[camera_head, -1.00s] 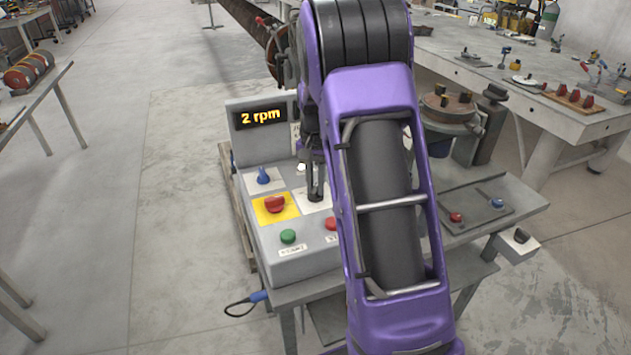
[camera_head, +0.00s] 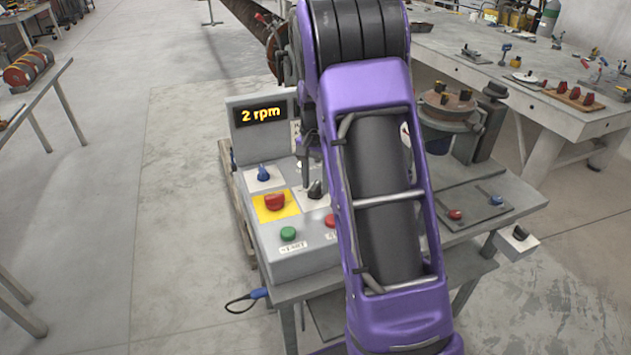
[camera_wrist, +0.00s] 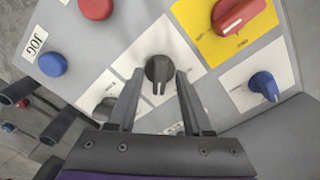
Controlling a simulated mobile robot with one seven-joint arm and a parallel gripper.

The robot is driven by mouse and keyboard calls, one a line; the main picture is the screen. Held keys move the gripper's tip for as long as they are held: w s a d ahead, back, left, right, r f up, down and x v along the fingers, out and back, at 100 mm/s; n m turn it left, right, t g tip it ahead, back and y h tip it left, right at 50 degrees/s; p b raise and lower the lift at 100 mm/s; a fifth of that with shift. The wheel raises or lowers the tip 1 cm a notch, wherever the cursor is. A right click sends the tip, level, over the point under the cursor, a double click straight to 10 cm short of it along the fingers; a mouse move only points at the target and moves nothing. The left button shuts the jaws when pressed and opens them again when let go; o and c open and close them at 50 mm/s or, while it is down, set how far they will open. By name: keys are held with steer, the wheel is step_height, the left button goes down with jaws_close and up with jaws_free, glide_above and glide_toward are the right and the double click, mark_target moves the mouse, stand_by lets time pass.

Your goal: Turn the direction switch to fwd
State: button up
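A black knob (camera_head: 316,189) sits on a pale plate on the grey control box, partly covered by my arm in the head view. In the wrist view the black knob (camera_wrist: 158,69) is upright in the centre, its pointer towards the bottom of the picture. The lettering around it is too small to read, so I cannot confirm its setting. My gripper (camera_wrist: 160,73) is open, with one finger on each side of the knob in the picture and nothing held. I cannot tell the gap in depth. The gripper is mostly hidden behind my arm in the head view.
The box also carries a red knob on yellow (camera_head: 275,202), a blue knob (camera_head: 263,174), a green button (camera_head: 288,234) and a red button (camera_head: 330,221). Its display (camera_head: 262,115) reads 2 rpm. A blue JOG button (camera_wrist: 52,64) shows in the wrist view.

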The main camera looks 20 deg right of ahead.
mark_target(316, 185)
step_height(316, 185, up, 17)
steer(key=p, duration=0.2)
steer(key=shift+r, duration=0.2)
stand_by(0.6)
